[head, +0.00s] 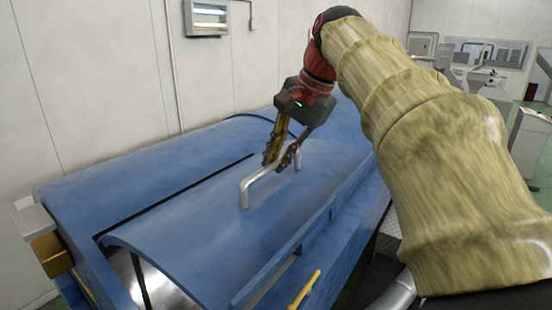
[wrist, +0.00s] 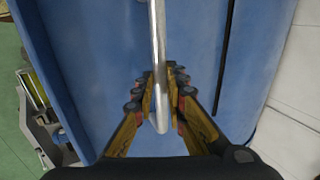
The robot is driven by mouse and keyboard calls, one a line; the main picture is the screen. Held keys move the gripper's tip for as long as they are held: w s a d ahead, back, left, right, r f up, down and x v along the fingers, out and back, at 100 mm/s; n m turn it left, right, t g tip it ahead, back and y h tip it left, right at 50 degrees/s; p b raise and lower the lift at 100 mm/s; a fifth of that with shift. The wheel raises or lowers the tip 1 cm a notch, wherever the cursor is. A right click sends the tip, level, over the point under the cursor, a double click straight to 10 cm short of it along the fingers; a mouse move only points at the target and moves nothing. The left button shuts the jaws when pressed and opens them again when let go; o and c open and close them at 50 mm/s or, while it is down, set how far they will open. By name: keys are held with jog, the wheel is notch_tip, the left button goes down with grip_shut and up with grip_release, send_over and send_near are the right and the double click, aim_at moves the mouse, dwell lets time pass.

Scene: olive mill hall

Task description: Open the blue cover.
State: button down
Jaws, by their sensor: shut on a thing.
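The blue cover (head: 225,215) is a curved panel on top of a blue machine. Its near left edge is raised off the machine body, with a dark gap and a shiny metal surface showing beneath. A silver bar handle (head: 258,181) stands on the cover. My gripper (head: 280,165) is shut on the handle near its far end, its fingers on both sides of the bar. In the wrist view the handle (wrist: 158,60) runs between the yellow-and-black fingers, over the blue cover (wrist: 105,60).
A yellow handle (head: 306,288) sticks out at the machine's front side. A metal-and-brass block (head: 45,245) sits at its left end. The white wall (head: 100,90) stands close behind. Green floor and other machines lie to the right.

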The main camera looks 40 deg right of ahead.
jog(key=c, duration=1.9)
grip_release()
jog(key=shift+o, duration=0.5)
jog(key=shift+r, duration=0.1)
jog(key=v, duration=1.2)
